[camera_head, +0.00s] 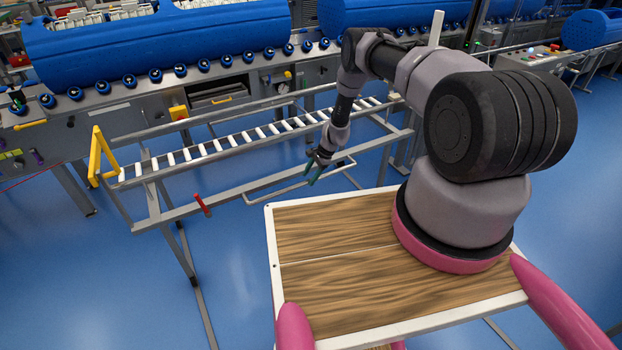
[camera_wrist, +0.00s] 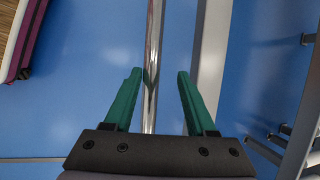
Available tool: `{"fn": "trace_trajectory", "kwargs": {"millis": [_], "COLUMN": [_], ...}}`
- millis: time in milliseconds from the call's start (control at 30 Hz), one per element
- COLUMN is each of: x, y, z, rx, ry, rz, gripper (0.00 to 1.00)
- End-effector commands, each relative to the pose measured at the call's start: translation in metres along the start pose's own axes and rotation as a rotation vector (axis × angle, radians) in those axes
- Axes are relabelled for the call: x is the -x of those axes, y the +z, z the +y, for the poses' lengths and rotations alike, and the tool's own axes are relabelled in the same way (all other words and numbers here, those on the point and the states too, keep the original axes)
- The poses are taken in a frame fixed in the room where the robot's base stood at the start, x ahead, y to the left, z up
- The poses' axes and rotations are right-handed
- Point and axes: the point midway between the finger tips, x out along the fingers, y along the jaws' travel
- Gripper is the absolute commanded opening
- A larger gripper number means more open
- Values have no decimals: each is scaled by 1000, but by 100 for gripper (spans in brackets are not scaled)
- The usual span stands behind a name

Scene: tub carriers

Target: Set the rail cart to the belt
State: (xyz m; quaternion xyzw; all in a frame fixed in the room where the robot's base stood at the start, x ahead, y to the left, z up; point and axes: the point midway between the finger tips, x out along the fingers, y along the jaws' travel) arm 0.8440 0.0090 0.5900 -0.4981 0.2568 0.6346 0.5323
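The rail cart is a grey metal frame with a track of white rollers (camera_head: 240,138), a yellow end bracket (camera_head: 99,156) and a red lever (camera_head: 201,204). It stands in front of the belt line (camera_head: 135,108). A thin bar handle (camera_head: 290,188) juts from its near side. My gripper (camera_head: 313,181) is at this handle, open with green fingers. In the wrist view, a shiny bar (camera_wrist: 153,50) runs lengthwise between the two fingers (camera_wrist: 158,78), nearer the left one. Neither finger is closed on it; I cannot tell how deep it sits.
Large blue tubs (camera_head: 160,45) lie along the belt line, above a row of dark blue wheels. A control box (camera_head: 535,58) stands at the back right. My wood-topped base fills the near middle. Blue floor (camera_head: 110,270) is clear at the left.

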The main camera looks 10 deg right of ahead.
Motion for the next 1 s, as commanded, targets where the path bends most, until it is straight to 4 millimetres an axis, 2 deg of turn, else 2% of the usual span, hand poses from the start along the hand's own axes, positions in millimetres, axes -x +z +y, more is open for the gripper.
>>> {"fn": "trace_trajectory", "kwargs": {"millis": [267, 367, 467, 800, 1000], "x": [-1, 4, 18, 84, 104], "y": [0, 0, -1, 0, 0], "z": [4, 4, 3, 2, 2], "rx": [-2, -3, -4, -2, -2], "ry": [7, 6, 6, 5, 5], "rz": [-2, -2, -1, -1, -1], "gripper": [57, 57, 57, 57, 57]}}
